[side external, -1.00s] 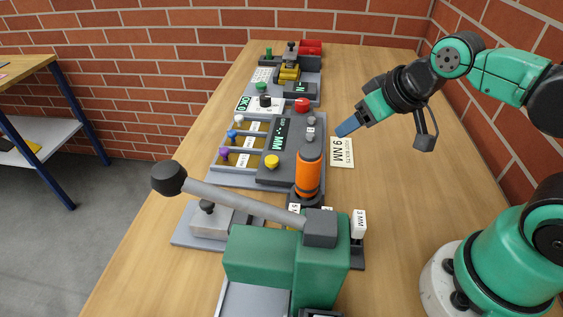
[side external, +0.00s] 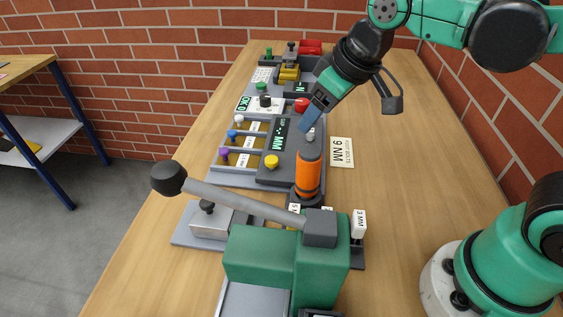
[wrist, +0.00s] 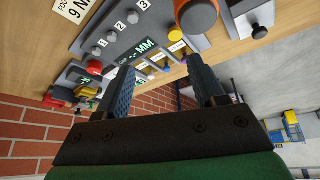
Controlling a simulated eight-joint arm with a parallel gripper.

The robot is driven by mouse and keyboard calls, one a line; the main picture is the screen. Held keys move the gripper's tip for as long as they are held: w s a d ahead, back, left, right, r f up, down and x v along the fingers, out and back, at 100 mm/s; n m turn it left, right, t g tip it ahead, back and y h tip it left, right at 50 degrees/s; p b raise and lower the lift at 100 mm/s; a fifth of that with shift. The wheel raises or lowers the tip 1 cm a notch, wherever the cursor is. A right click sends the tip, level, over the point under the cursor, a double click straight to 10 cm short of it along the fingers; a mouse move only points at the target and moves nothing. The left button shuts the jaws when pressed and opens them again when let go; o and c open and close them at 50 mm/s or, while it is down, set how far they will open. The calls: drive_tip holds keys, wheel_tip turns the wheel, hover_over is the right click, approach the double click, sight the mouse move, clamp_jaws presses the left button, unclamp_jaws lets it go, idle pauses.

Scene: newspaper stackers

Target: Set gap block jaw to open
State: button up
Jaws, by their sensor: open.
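The grey gap unit (side external: 258,175) stands mid-bench with a dark display (side external: 280,140) reading MM; the display also shows in the wrist view (wrist: 140,52). A yellow knob (side external: 271,161) sits at its near end. A grey metal block (side external: 212,223) with a black knob lies nearer the camera, partly behind the long lever. I cannot tell which part is the gap block jaw. My gripper (side external: 310,122) is tilted down over the unit's right side, close to the orange handle (side external: 308,172). In the wrist view, my gripper (wrist: 160,90) has its fingers apart with nothing between them.
A green press (side external: 270,255) with a long grey lever (side external: 240,203) fills the near end. A red button (side external: 302,104) and yellow fixture (side external: 289,73) stand farther back. A 9 NM card (side external: 342,152) lies on the right. The bench's right side is mostly clear.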

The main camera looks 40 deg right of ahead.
drive_tip(key=w+a+n+g, duration=0.3)
drive_tip(key=w+a+n, duration=0.1)
drive_tip(key=a, duration=0.5)
drive_tip(key=n+g, duration=0.2)
drive_tip(key=n, duration=0.2)
hover_over(206, 201)
drive_tip(key=f, duration=0.4)
drive_tip(key=shift+d+h, duration=0.3)
drive_tip(key=shift+d, duration=0.1)
drive_tip(key=shift+a+f, duration=0.2)
drive_tip(key=shift+a, duration=0.1)
drive_tip(key=shift+a+f, duration=0.15)
drive_tip(key=shift+f, duration=2.65)
clamp_jaws()
